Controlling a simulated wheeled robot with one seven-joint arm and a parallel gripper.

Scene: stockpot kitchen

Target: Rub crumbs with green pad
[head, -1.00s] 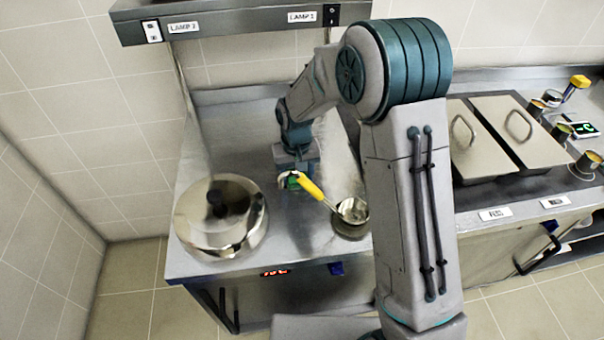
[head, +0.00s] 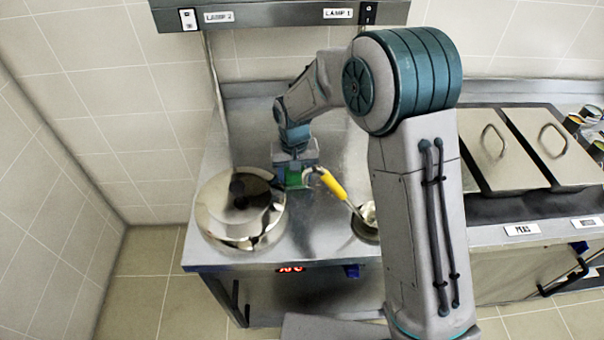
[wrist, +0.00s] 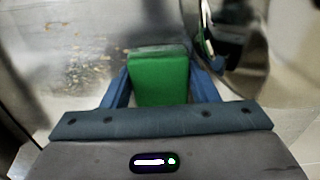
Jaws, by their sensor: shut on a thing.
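My gripper (wrist: 158,88) is shut on the green pad (wrist: 160,78), which sits between the two blue fingers in the wrist view. In the head view the pad (head: 294,179) shows as a small green patch under my gripper (head: 294,168), low over the steel counter between the pot and the ladle. Brown crumbs (wrist: 75,72) lie scattered on the steel surface at upper left in the wrist view, beyond and to the left of the pad. I cannot tell whether the pad touches the counter.
A shiny lidded stockpot (head: 240,215) stands close left of my gripper. A yellow-handled ladle (head: 333,185) rests in a small container (head: 365,228) to the right. Lidded bins (head: 495,155) stand farther right. A lamp shelf (head: 270,15) hangs above the back.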

